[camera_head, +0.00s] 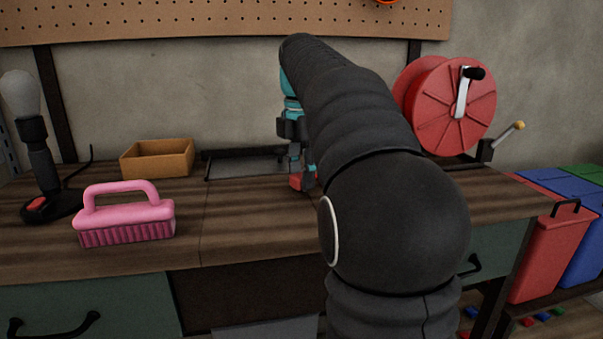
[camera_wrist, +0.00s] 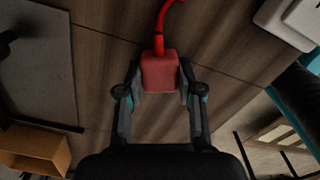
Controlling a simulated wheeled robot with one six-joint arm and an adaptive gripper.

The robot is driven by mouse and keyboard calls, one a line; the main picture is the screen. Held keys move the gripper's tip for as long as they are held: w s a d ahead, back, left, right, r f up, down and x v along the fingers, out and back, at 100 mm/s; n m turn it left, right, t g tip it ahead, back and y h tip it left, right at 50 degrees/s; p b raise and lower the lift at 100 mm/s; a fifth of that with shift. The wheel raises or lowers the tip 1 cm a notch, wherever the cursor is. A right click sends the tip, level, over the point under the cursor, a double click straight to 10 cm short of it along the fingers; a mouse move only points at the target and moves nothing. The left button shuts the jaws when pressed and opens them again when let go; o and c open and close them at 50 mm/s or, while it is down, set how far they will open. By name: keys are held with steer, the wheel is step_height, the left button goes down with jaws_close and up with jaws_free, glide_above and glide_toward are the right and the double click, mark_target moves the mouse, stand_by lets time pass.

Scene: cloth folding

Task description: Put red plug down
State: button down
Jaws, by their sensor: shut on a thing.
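The red plug (camera_wrist: 159,73) is a small block with a red cable running from its far end in the wrist view. My gripper (camera_wrist: 159,88) has its two fingers on either side of the plug and is shut on it. In the head view my gripper (camera_head: 299,178) is low over the wooden workbench (camera_head: 240,215), with a bit of the red plug (camera_head: 296,182) at its tip. My dark arm hides much of this area. I cannot tell whether the plug touches the bench top.
A pink brush (camera_head: 125,213), a lamp (camera_head: 40,150) and an orange-brown box (camera_head: 157,158) stand on the left. A dark flat tray (camera_head: 245,166) lies behind. A red reel (camera_head: 445,105) is at the back right. The bench's front middle is clear.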

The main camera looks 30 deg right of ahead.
steer(key=shift+f, duration=0.55)
steer(key=c, duration=0.7)
jaws_free()
steer(key=shift+c, duration=0.2)
steer(key=shift+r, duration=0.1)
step_height(320, 180, up, 6)
steer(key=shift+r+p, duration=0.2)
steer(key=shift+p, duration=0.7)
steer(key=shift+r, duration=1.1)
